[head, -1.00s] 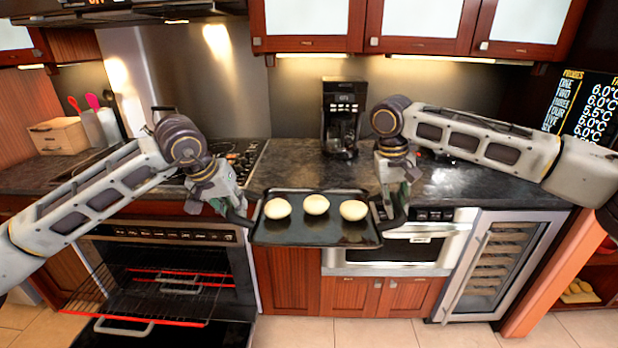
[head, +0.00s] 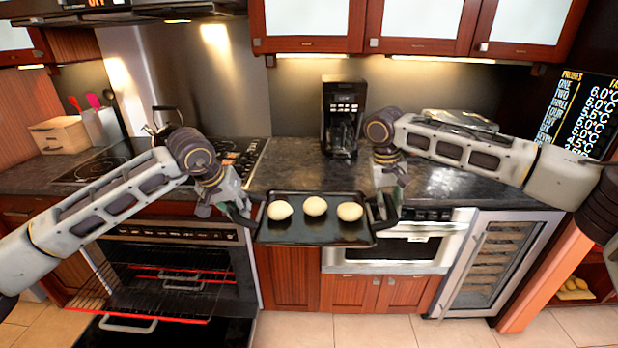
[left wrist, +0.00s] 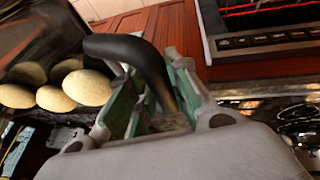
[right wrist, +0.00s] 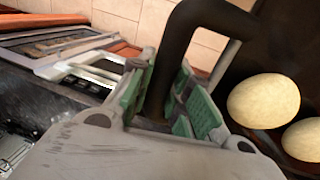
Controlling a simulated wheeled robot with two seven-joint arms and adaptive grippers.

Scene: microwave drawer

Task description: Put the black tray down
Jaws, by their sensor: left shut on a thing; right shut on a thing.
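The black tray (head: 314,232) is held roughly level between my two grippers, in front of the counter's front edge. Three pale round buns (head: 315,206) sit in a row on it. My left gripper (head: 240,212) is shut on the tray's left handle; in the left wrist view the dark curved handle (left wrist: 130,50) runs between the green-padded fingers. My right gripper (head: 384,210) is shut on the right handle; the right wrist view shows that handle (right wrist: 180,50) between the fingers. The tray's underside is hidden.
The dark countertop (head: 290,165) behind the tray has clear room. A black coffee maker (head: 342,115) stands at its back. The oven (head: 165,275) at left is open, with a rack pulled out. A cooktop (head: 225,160) lies at left, and a microwave drawer (head: 400,250) sits below the counter.

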